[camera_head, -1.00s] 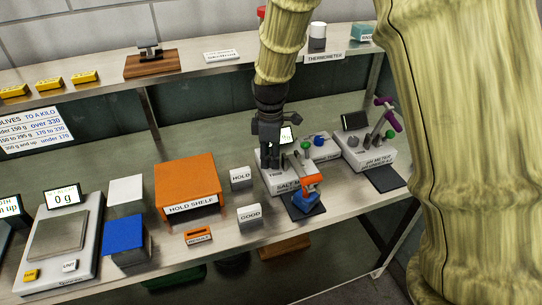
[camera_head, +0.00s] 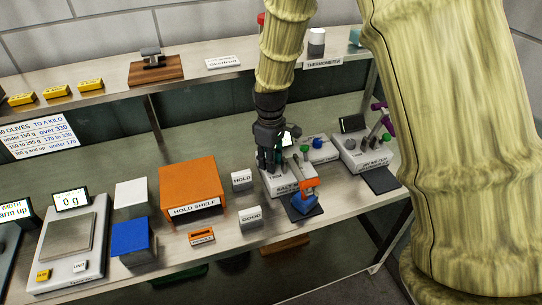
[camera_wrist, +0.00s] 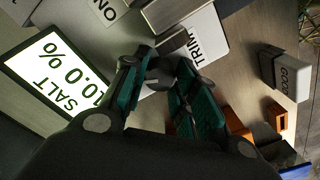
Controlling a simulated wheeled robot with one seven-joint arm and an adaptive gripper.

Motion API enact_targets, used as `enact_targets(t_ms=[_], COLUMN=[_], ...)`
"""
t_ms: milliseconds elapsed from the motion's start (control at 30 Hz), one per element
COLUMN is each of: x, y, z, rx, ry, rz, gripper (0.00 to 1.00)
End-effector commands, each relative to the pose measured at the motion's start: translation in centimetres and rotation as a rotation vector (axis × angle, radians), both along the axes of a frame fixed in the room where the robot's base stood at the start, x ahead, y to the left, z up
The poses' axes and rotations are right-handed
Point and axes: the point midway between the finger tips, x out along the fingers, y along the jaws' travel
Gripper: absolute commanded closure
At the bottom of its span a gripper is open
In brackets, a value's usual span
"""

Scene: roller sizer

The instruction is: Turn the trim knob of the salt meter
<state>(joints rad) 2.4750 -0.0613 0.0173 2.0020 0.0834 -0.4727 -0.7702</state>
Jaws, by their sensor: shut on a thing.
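The salt meter (camera_head: 282,187) is a pale box on the bench, with a small lit screen at its back. In the wrist view its screen (camera_wrist: 52,72) reads "SALT 10.0 %". My gripper (camera_head: 268,163) points down over the meter's left part. In the wrist view my gripper (camera_wrist: 160,88) has its two dark green pads around the small grey trim knob (camera_wrist: 158,74), beside the "TRIM" label (camera_wrist: 200,40). It is shut on the knob. The pads hide part of the knob.
A blue and orange item (camera_head: 306,193) stands on a dark pad in front of the meter. The pH meter (camera_head: 362,152) stands to the right. HOLD (camera_head: 242,181) and GOOD (camera_head: 250,217) blocks and the orange hold shelf (camera_head: 192,180) stand to the left.

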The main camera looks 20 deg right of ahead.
Motion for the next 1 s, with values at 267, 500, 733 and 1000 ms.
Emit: enact_targets(t_ms=[267,500,733,1000], x=[-0.1,-0.1,0.0,0.1], y=[0.0,0.0,0.0,0.0], z=[-0.2,-0.1,0.0,1.9], rx=[-0.001,0.0,0.0,0.0], ry=[0.002,0.001,0.0,-0.003], rz=[-0.008,-0.007,-0.007,-0.007], gripper=[0.96,0.49,0.49,0.49])
